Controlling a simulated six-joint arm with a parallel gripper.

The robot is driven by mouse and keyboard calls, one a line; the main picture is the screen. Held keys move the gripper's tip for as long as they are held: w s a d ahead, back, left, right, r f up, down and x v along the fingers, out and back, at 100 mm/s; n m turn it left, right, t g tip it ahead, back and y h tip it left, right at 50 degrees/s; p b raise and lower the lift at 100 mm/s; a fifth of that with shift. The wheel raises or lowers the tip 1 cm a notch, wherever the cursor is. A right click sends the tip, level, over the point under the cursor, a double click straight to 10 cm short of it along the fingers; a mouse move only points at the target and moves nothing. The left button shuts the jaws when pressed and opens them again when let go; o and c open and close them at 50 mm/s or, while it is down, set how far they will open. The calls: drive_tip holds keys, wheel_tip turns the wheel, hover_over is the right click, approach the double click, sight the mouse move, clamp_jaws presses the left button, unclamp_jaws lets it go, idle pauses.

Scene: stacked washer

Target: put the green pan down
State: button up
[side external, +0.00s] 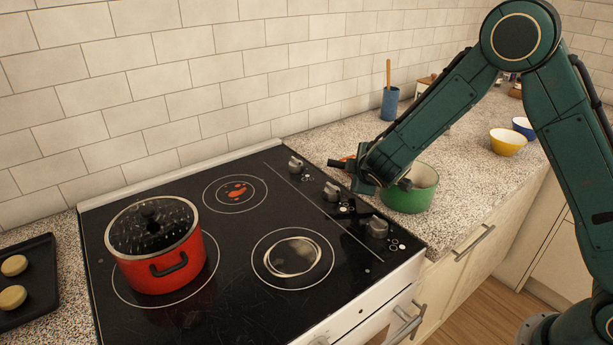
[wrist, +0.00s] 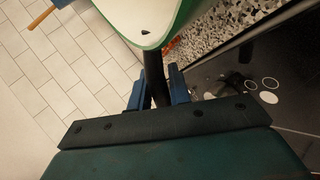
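The green pan (side external: 408,194), green outside and pale inside, is at the counter's edge just right of the stove in the side view. Whether its base touches the counter is hard to tell. In the wrist view its green rim and white inside (wrist: 143,20) show at the top, with a dark handle (wrist: 153,72) running down from it. My gripper (wrist: 156,88) has its blue fingers on either side of this handle and looks shut on it. In the side view my gripper (side external: 369,184) is beside the pan's left side; its fingertips are hard to make out.
A red pot (side external: 160,262) with a lid stands on the stove's front left burner. The front right burner (side external: 292,257) and the red-stained back burner (side external: 236,192) are free of cookware. A blue utensil holder (side external: 389,104) and a yellow bowl (side external: 507,142) stand farther back.

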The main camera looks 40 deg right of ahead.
drive_tip(key=o, duration=0.4)
drive_tip(key=shift+o, duration=0.2)
drive_tip(key=shift+s, duration=0.1)
drive_tip(key=v, duration=1.3)
drive_tip(key=shift+s+a+r, duration=0.2)
drive_tip(key=shift+s, duration=0.05)
drive_tip(key=s+d+r+m+g+y, duration=0.1)
drive_tip(key=s+r+m+g+y, duration=0.1)
drive_tip(key=s, duration=1.1)
drive_tip(key=s+d+r+m+g+y, duration=0.1)
drive_tip(key=s+r+m+g+y, duration=0.1)
drive_tip(key=s+r+m, duration=0.5)
drive_tip(key=s+y, duration=0.1)
drive_tip(key=s, duration=0.4)
drive_tip(key=shift+s+d+r+y, duration=0.15)
drive_tip(key=shift+s+r+y, duration=0.05)
drive_tip(key=shift+s+y, duration=0.2)
